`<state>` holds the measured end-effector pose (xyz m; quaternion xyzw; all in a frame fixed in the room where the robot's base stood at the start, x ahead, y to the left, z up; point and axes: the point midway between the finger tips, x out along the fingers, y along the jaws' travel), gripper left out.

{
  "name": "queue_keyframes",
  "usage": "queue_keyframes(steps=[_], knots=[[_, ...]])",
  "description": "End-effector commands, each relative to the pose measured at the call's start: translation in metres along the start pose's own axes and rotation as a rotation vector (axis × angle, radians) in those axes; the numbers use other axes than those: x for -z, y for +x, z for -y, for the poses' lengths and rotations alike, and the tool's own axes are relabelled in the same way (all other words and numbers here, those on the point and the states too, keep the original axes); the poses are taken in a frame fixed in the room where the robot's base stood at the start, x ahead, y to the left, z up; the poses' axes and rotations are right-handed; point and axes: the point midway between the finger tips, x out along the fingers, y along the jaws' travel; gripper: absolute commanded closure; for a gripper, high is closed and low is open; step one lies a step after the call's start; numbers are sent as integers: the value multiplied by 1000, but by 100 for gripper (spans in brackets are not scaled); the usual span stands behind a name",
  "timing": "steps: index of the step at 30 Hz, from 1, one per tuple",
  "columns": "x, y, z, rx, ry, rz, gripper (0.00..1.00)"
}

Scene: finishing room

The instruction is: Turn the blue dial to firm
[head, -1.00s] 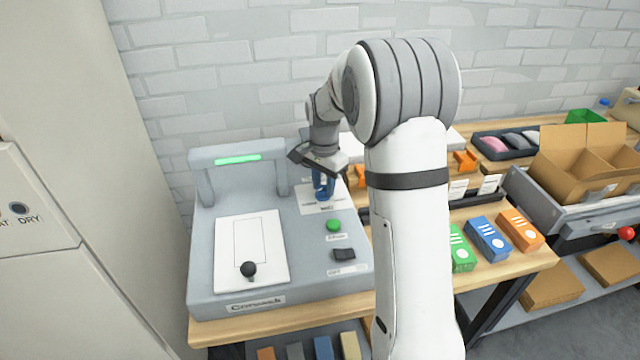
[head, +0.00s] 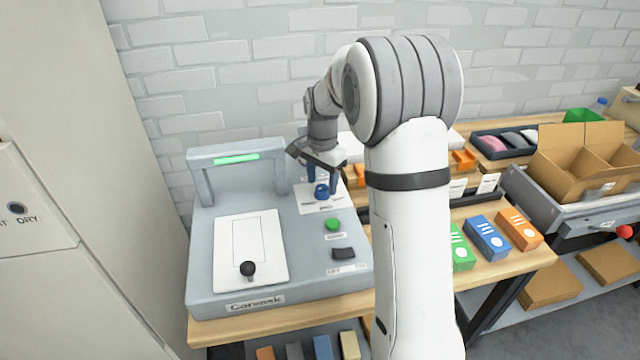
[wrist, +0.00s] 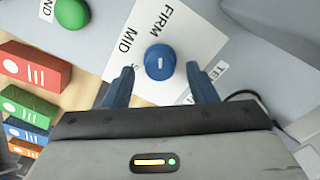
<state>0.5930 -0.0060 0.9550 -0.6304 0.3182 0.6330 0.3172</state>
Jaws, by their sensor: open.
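The blue dial (head: 321,192) sits on a white label plate (head: 310,203) on the grey press. In the wrist view the dial (wrist: 160,62) carries a short white mark running roughly up and down the picture. A third word is mostly hidden by a finger. My gripper (head: 323,178) is open, its blue fingers apart. In the wrist view my gripper (wrist: 161,80) has a finger on either side of the dial, with gaps to both.
The press has a green button (head: 333,225), a black switch (head: 343,253) and a black-knobbed plate (head: 252,245). Its upright frame (head: 237,160) with a green light stands left of my gripper. Coloured boxes (head: 487,238) and an open carton (head: 575,165) lie right.

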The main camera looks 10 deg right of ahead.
Motion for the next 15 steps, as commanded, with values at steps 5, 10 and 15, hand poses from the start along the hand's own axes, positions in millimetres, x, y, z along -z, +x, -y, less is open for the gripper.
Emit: queue_keyframes(steps=[5,10,15], knots=[[0,-33,0,3,0,-2,48],[0,-56,0,1,0,-1,48],[-1,-63,0,-1,0,1,48]])
